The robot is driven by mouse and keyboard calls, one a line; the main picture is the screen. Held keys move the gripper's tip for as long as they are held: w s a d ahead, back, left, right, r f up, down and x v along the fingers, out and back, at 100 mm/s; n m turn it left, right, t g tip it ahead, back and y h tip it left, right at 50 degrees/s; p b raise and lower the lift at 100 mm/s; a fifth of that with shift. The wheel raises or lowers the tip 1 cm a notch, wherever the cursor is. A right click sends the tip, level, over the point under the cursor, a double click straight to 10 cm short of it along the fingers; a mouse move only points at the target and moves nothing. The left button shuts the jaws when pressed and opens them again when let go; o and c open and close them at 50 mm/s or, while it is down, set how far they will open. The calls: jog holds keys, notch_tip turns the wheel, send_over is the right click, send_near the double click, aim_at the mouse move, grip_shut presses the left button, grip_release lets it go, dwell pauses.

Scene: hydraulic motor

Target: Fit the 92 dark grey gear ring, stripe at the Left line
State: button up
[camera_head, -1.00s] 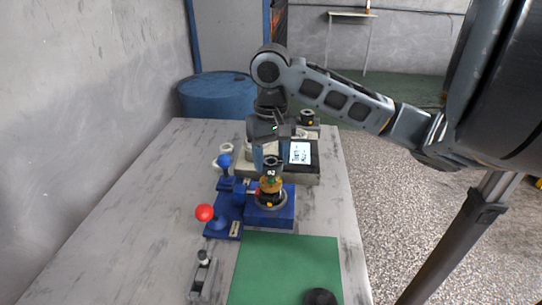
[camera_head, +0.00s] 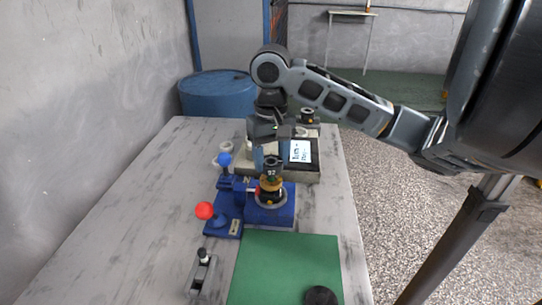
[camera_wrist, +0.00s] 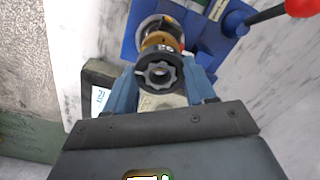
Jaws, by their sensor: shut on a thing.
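The dark grey gear ring (camera_head: 272,164), marked 92, is held upright by my gripper (camera_head: 264,156) above the motor's brass-coloured part (camera_head: 270,183). In the wrist view the toothed ring (camera_wrist: 160,72) sits between the blue fingers of my gripper (camera_wrist: 161,91), which are shut on it. The brass part (camera_wrist: 161,40) shows just beyond the ring there. It stands on a dark and grey round base on the blue fixture (camera_head: 282,217). I cannot tell whether ring and brass part touch.
A red-knobbed lever (camera_head: 204,210) and a blue knob (camera_head: 224,159) stand left of the motor. A green mat (camera_head: 285,265) with a black round part (camera_head: 320,297) lies in front, beside a small grey clamp (camera_head: 201,275).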

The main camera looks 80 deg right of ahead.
jog(key=shift+f+b, duration=0.3)
jog(key=shift+f, duration=0.15)
dwell(0.6)
jog(key=shift+f+b, duration=0.4)
jog(key=shift+f, duration=0.15)
jog(key=shift+f, duration=0.45)
dwell(0.5)
jog(key=o, duration=1.4)
jog(key=shift+o, duration=0.3)
jog(key=shift+o, duration=1.1)
jog(key=shift+r, duration=0.1)
